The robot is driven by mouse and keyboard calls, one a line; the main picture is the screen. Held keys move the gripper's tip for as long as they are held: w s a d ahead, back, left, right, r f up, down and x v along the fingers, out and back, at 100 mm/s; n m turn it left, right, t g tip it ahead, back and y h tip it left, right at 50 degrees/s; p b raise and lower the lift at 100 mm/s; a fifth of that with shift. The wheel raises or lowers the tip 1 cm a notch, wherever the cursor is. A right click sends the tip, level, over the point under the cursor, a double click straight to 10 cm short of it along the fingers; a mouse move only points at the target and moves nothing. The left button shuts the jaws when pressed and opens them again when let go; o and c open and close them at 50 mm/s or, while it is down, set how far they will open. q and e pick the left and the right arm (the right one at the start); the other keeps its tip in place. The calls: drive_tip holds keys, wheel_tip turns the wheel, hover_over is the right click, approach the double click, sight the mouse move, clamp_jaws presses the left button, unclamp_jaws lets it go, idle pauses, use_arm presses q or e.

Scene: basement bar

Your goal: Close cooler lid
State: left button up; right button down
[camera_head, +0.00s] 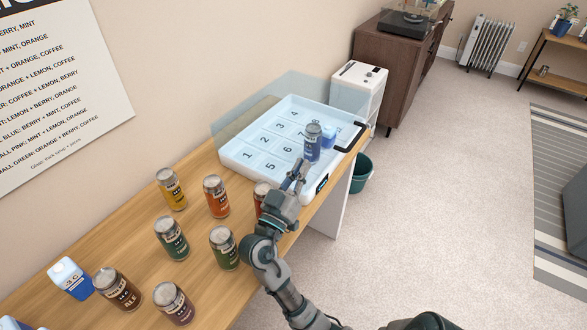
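The cooler (236,166) is a shallow white box with numbered compartments, at the far end of the wooden table. Its clear, bluish lid (300,88) stands raised along the back side, so the cooler is open. A blue can (313,142) stands upright in the right part of the cooler. A blue-and-white item (329,133) is partly hidden behind it. My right gripper (300,172) is at the cooler's front edge, just below the blue can. Whether it touches the can, and whether its fingers are open, is unclear. My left gripper is not in view.
Several cans stand on the table (205,259), including a yellow can (171,189) and an orange can (216,196). A can (261,192) is partly hidden behind my gripper. A black handle (350,138) sits at the cooler's right end. A green bin (361,173) stands on the floor.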

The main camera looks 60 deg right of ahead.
drive_tip(key=shift+d+f, duration=0.1)
drive_tip(key=shift+f, duration=0.75)
drive_tip(key=r+v, duration=0.1)
drive_tip(key=v, duration=0.6)
drive_tip(key=shift+a+r, duration=0.15)
drive_tip(key=shift+a, duration=0.3)
